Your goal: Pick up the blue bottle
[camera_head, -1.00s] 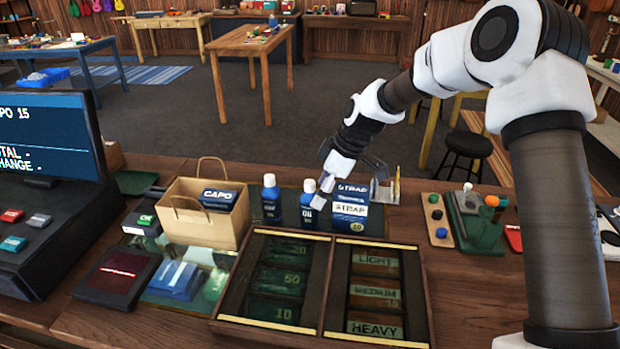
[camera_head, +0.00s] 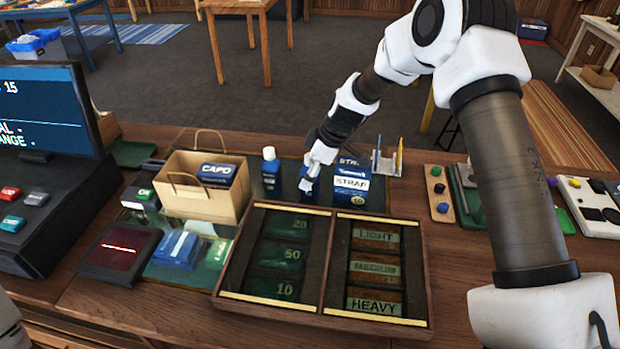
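Two blue bottles stand on the dark mat behind the divided tray. The left blue bottle (camera_head: 271,175) is upright with a white cap, and nothing touches it. The right blue bottle (camera_head: 309,197) is mostly hidden behind my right gripper (camera_head: 308,183), which points down at its upper part. Whether the fingers are open or closed around that bottle is too small to tell. My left gripper is not in view.
A paper bag (camera_head: 232,212) with a CAPO box (camera_head: 217,174) stands left of the bottles. A blue STRAP box (camera_head: 350,190) stands close to the right of my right gripper. A wooden divided tray (camera_head: 322,317) lies in front. A register screen (camera_head: 45,108) is at the left.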

